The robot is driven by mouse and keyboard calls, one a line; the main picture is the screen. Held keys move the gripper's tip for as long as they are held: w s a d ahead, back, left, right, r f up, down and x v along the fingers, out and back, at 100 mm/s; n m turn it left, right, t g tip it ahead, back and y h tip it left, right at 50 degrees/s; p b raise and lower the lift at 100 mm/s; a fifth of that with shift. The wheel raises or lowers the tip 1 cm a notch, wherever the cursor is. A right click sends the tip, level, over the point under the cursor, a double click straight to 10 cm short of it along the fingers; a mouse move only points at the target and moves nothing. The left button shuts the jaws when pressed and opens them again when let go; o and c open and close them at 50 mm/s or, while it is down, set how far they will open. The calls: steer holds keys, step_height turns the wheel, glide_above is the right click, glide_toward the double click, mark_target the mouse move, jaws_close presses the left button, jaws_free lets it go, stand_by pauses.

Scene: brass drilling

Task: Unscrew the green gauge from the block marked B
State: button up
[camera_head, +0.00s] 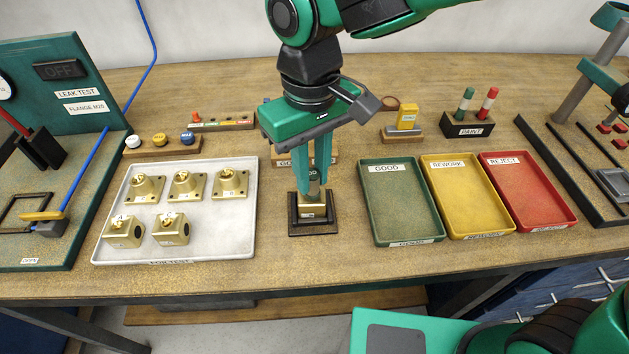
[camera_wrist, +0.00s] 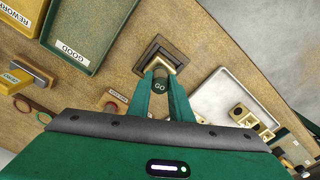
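A brass block (camera_head: 312,211) sits in a dark square fixture (camera_head: 313,231) at the middle of the bench. Its small label is too small to read. The dark green gauge (camera_wrist: 160,85), marked GO on its end, stands upright in the block. It also shows between the fingers in the head view (camera_head: 314,187). My gripper (camera_head: 314,182) points straight down over the block. Its two fingers flank the gauge on both sides and look closed against it. The thread between gauge and block is hidden.
A white tray (camera_head: 104,240) with several brass parts lies left of the fixture. Green GOOD (camera_head: 403,212), yellow REWORK (camera_head: 459,200) and red REJECT (camera_head: 527,197) trays lie to the right. A labelled rack stands behind my gripper. The bench front is clear.

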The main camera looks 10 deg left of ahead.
steer(key=n, duration=0.6)
steer(key=shift+c, duration=0.3)
steer(key=n, duration=0.6)
steer(key=shift+r+n, duration=0.1)
steer(key=shift+n, duration=0.3)
steer(key=o, duration=0.8)
steer(key=m, duration=1.2)
steer(key=shift+m, duration=0.4)
